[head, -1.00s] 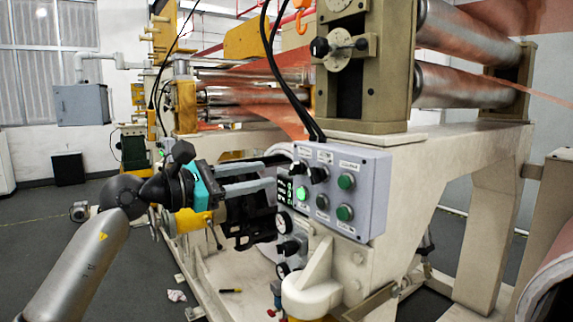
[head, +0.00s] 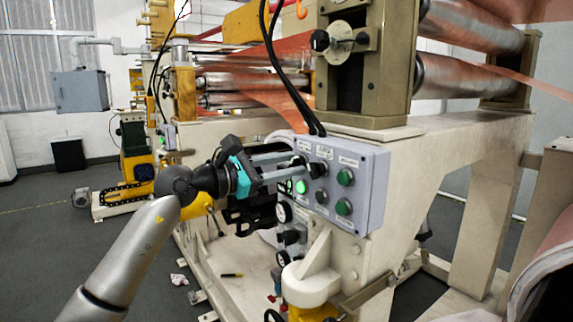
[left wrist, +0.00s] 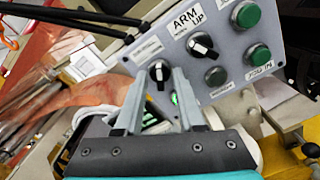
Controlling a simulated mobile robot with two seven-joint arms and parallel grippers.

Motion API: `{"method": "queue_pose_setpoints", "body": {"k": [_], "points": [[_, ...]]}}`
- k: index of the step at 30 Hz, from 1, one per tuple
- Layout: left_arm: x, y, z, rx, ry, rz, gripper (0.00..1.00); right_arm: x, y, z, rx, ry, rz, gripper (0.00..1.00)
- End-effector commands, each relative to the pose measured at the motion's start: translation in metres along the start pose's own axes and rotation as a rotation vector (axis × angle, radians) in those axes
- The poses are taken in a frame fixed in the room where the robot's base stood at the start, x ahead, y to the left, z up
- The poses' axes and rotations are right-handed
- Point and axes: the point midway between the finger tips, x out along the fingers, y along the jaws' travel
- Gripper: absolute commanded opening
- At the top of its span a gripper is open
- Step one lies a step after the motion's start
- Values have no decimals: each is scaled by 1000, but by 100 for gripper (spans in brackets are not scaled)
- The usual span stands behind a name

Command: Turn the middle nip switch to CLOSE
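The grey control box (head: 372,195) has two black rotary switches on its upper row. The left switch (left wrist: 159,70) has a white pointer mark, but its label is too blurred to read, so I cannot confirm it is the middle nip switch. The right switch (left wrist: 202,45) sits under a label with "ARM" and "UP"; it also shows in the head view (head: 318,169). My left gripper (head: 293,166) is open at the box, its two grey fingers on either side of the left switch in the left wrist view (left wrist: 160,80). Contact cannot be told. My right gripper is not in view.
A lit green button (head: 301,187) is just below the fingers. Green buttons (head: 345,177) are on the box's right side. Black cables (head: 287,90) run down to the box top. A cream machine bracket (head: 310,275) and gauges stand below.

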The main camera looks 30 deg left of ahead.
Motion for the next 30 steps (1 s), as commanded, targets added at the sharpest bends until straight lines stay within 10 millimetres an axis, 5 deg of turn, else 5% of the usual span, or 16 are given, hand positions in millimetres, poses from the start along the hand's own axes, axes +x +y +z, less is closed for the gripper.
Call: {"method": "queue_pose_setpoints", "body": {"k": [9,30], "points": [[0,0,0,-1,0,0,1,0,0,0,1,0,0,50],[0,0,1,-141,1,-1,0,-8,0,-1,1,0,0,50]]}}
